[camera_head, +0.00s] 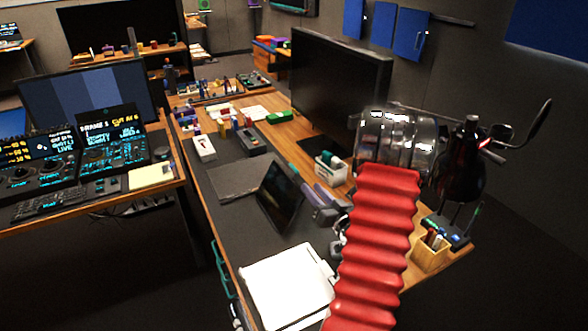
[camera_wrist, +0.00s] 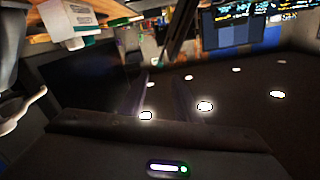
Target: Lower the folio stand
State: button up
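The folio stand (camera_head: 279,196) is a dark tablet-like panel propped up at a tilt on the dark desk mat, in the middle of the desk. My gripper (camera_head: 318,200) is to the right of the panel, partly hidden by my red arm sleeve. Its two greyish-purple fingers point towards the panel with a small gap. In the wrist view my gripper (camera_wrist: 162,76) has its fingers apart, with nothing visible between them. A dark slanted panel edge (camera_wrist: 182,30) beyond the fingertips is probably the stand. Whether a finger touches it cannot be told.
A white open binder (camera_head: 287,285) lies at the near end of the desk. A white-and-green box (camera_head: 330,168) and a large dark monitor (camera_head: 335,85) stand behind. A wooden pen cup (camera_head: 431,252) is at right.

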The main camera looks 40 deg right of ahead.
aim_at(294, 168)
jog(key=x, duration=1.4)
jog(key=shift+s, duration=0.1)
jog(key=shift+c, duration=0.2)
grip_shut()
